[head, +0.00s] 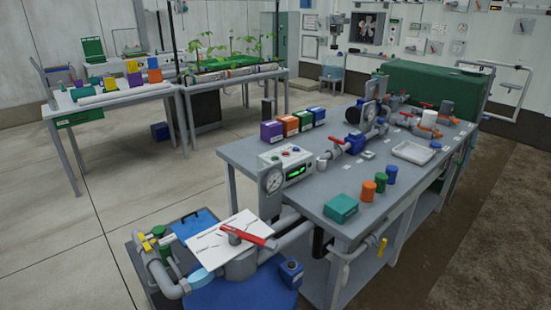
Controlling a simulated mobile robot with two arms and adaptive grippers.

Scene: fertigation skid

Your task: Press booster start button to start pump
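A grey control box (288,165) stands at the near left end of the grey workbench (350,185). Small coloured buttons (288,152) sit on its top, a red one among them; their labels are too small to read. Its front has a lit green display (296,172). A round pressure gauge (272,181) stands at its left front. A blue pump-like unit (355,142) sits in the pipework behind the box. I cannot tell which button is the booster start. Neither of my grippers shows in the head view.
Coloured boxes (290,125) stand behind the control box. A teal box (340,208), small bottles (380,183) and a white tray (412,152) are on the bench. A white board with a red-handled item (248,236) lies over near pipework. The left floor (60,250) is clear.

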